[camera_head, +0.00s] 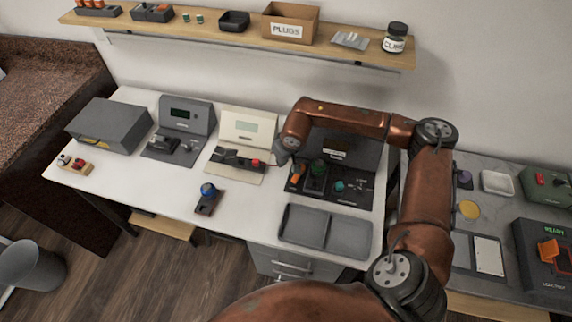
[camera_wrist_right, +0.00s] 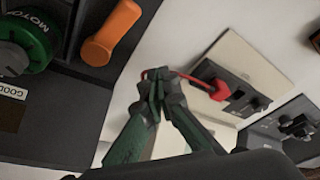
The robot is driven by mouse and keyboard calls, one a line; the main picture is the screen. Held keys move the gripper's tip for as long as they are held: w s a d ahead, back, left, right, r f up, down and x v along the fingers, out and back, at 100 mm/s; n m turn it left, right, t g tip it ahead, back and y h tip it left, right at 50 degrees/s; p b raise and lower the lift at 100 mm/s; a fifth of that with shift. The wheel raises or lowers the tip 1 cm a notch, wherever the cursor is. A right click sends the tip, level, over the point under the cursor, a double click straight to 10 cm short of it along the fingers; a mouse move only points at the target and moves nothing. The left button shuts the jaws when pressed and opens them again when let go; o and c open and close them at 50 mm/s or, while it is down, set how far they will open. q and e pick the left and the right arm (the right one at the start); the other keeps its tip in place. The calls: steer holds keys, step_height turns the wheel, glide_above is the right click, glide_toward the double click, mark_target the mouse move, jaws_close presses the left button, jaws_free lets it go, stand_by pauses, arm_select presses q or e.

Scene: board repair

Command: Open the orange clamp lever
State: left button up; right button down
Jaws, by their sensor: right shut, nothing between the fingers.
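The orange clamp lever (camera_head: 298,173) is on the left side of a black test station (camera_head: 345,150) at the right part of the white bench. In the right wrist view, the orange lever (camera_wrist_right: 112,32) is a rounded bar lying slantwise at upper left, beside a green round part (camera_wrist_right: 27,40) marked MOTO. My right gripper (camera_head: 283,157) is just left of and above the lever in the head view, partly hidden by its own wrist. In the wrist view its fingertips (camera_wrist_right: 155,84) are together and empty, apart from the lever. My left gripper is not in view.
A cream station (camera_head: 243,130) with a red-tipped handle (camera_wrist_right: 218,90) stands left of the black one. A grey two-part tray (camera_head: 330,230) lies in front. Another device with an orange lever (camera_head: 548,250) stands on the right bench. Free bench shows at front left.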

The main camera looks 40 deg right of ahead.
steer(key=d+p+v, duration=0.1)
steer(key=d+v, duration=0.1)
steer(key=v, duration=0.7)
steer(key=shift+s+r, duration=0.2)
steer(key=shift+r, duration=0.1)
steer(key=shift+r, duration=0.1)
